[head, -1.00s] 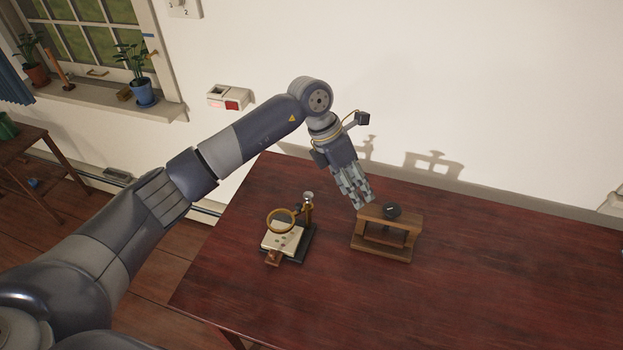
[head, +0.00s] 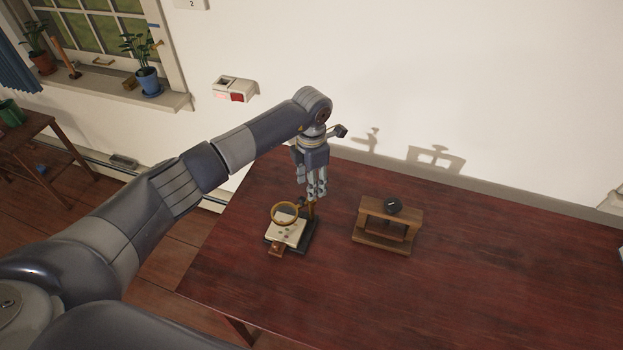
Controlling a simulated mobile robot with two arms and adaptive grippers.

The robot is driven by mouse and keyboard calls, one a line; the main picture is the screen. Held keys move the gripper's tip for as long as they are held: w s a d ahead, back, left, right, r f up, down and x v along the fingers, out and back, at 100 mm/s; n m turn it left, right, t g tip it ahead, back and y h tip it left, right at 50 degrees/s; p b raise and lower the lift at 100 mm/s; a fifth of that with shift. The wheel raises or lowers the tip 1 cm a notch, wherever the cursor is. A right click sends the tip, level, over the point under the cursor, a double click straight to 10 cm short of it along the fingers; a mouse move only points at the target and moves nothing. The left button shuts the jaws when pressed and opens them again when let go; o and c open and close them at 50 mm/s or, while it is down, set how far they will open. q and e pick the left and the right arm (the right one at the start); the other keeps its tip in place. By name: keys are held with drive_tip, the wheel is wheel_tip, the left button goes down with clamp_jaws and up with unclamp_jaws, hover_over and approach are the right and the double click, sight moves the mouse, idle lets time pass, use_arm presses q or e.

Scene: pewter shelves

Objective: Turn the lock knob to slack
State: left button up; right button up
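A magnifier stand with a brass ring lens (head: 285,213) stands on the left part of the table, with a pale plate (head: 284,236) under the lens. My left gripper (head: 317,194) points down at the top of the stand's post. Its fingers hide the silver knob there, and I cannot tell whether they touch it or are closed. A wooden frame (head: 367,237) with a round black knob (head: 393,205) on top stands to the right, apart from the gripper. Which knob is the lock knob is not marked. My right gripper is not in view.
A small box with a red part (head: 236,90) is on the wall. Potted plants (head: 147,80) stand on the windowsill at the left.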

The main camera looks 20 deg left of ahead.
use_arm(q)
drive_tip(key=shift+f, duration=0.4)
clamp_jaws()
drive_tip(key=shift+n, duration=0.3)
drive_tip(key=n+b, duration=0.2)
drive_tip(key=n, duration=0.1)
drive_tip(key=shift+n, duration=0.3)
drive_tip(key=n+b, duration=0.1)
drive_tip(key=n, duration=0.3)
drive_tip(key=shift+n, duration=0.3)
drive_tip(key=n+b, duration=0.1)
drive_tip(key=n, duration=0.3)
drive_tip(key=shift+n, duration=0.3)
drive_tip(key=shift+r+n, duration=0.1)
drive_tip(key=shift+n, duration=2.1)
